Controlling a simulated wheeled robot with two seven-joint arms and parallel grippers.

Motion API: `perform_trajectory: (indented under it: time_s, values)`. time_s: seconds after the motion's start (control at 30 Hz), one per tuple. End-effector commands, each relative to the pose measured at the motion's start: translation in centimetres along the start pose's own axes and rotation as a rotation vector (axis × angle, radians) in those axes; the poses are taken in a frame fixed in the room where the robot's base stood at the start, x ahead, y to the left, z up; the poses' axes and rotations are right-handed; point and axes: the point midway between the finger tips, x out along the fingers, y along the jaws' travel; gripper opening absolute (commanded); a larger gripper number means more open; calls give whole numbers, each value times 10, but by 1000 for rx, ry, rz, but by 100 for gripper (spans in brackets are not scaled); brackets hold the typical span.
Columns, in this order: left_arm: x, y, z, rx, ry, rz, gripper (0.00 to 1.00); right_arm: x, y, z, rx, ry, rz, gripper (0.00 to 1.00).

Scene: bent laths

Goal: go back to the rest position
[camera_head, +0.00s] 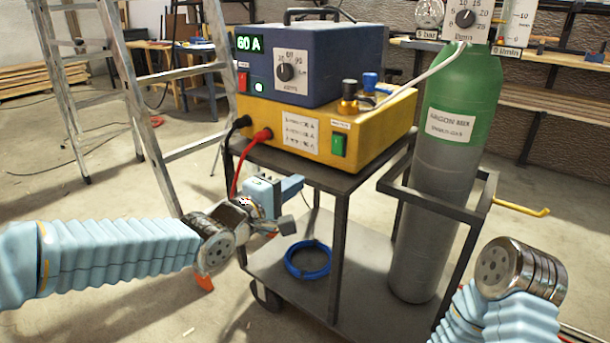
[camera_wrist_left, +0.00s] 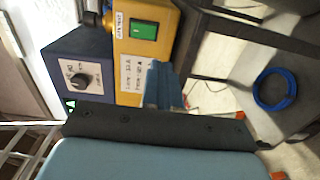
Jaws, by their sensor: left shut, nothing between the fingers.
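My left gripper (camera_head: 292,205) comes in from the left in the head view, in front of the cart's upper shelf and below the yellow unit. Its fingers are shut with nothing between them. In the left wrist view its blue finger (camera_wrist_left: 163,86) shows in front of the yellow unit. My right arm shows at the lower right of the head view, but its gripper is out of the frame.
A dark cart (camera_head: 345,185) carries a yellow unit (camera_head: 375,130) and a blue power box (camera_head: 330,65) reading 60 A. A green and grey gas cylinder (camera_head: 468,90) stands at its right. A blue coil (camera_head: 308,259) lies on the lower shelf. A ladder (camera_head: 140,95) stands left.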

Motion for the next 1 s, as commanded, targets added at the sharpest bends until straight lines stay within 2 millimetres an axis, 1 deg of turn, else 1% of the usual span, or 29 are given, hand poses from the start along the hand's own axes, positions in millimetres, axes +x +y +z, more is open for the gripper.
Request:
perform_trajectory:
  time_s: [0.03,0.13,0.47,0.57,0.6,0.67,0.77,0.8,0.87,0.9,0.97,1.0]
  values:
    - [-5,0,0,1,0,0,0,-1,0,0,0,0,0,0]
    - [-10,-2,0,0,0,0,0,-1,-1,0,0,-1,0,0]
    - [-12,-2,1,-1,-2,-1,0,-1,-1,0,-1,-1,-1,0]
    - [-10,-11,-2,3,2,-17,0,-1,-1,0,-1,-1,-1,0]
    - [-9,-21,-4,10,6,-38,0,-2,-1,0,-1,-1,-1,0]
    - [-7,-47,-10,27,13,-88,0,-3,-2,1,-1,-2,-1,0]
    - [-6,-115,-20,78,16,-227,0,-7,-4,1,-3,-3,-3,0]
    - [-9,-149,-22,106,8,-298,0,-8,-6,1,-3,-4,-3,0]
    - [-18,-202,-22,151,-14,-411,0,-11,-7,2,-4,-6,-5,0]
    - [-26,-237,-19,183,-39,-486,0,-12,-8,2,-5,-6,-5,0]
    - [-44,-287,-12,232,-88,-597,0,-14,-10,3,-6,-8,-6,0]
    - [-58,-319,-5,264,-131,-671,0,-16,-11,3,-7,-9,-7,0]
